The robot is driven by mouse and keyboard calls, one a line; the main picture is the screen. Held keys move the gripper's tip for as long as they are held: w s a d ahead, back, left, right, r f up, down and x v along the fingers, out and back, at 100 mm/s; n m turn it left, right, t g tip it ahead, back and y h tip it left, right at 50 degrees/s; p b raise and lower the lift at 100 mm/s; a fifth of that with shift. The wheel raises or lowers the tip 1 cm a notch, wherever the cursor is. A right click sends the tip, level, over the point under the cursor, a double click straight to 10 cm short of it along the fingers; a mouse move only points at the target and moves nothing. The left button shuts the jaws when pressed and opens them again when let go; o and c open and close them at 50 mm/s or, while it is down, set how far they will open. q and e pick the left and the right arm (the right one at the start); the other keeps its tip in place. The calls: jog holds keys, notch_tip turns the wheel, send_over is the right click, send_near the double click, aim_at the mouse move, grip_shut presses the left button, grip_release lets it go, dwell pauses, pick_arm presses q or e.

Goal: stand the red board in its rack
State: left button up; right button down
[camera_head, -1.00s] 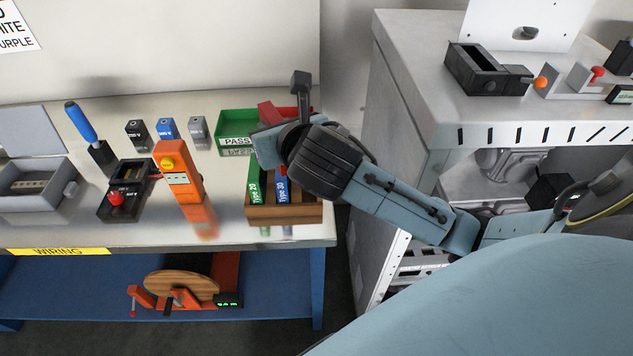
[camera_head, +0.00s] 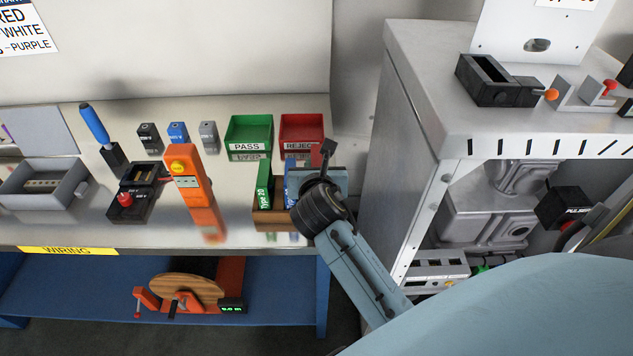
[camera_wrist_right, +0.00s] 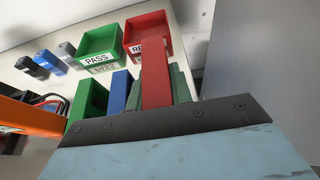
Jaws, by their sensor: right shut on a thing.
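The red board (camera_wrist_right: 155,82) stands up in front of my right gripper in the right wrist view, between grey-green fingers. My right gripper (camera_head: 318,180) is shut on it at the right end of the wooden rack (camera_head: 270,221). In the head view the gripper and wrist hide the red board and the rack's right side. A green board (camera_head: 264,184) and a blue board (camera_head: 290,174) stand in the rack, left of the gripper. Whether the red board's lower edge is in a slot is hidden. My left gripper is not in view.
A green PASS tray (camera_head: 248,131) and a red REJECT tray (camera_head: 302,129) sit behind the rack. An orange tester (camera_head: 187,178) stands to its left. A grey cabinet (camera_head: 415,110) rises right of the bench, across a gap.

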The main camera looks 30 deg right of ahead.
notch_tip(320, 180, down, 4)
jog(key=shift+r+b, duration=0.25)
jog(key=shift+b, duration=0.35)
jog(key=shift+f, duration=0.2)
jog(key=c, duration=1.3)
grip_release()
jog(key=shift+o, duration=0.2)
jog(key=shift+r, duration=0.15)
jog(key=p+v, duration=0.2)
jog(key=v, duration=1)
jog(key=shift+r, duration=0.1)
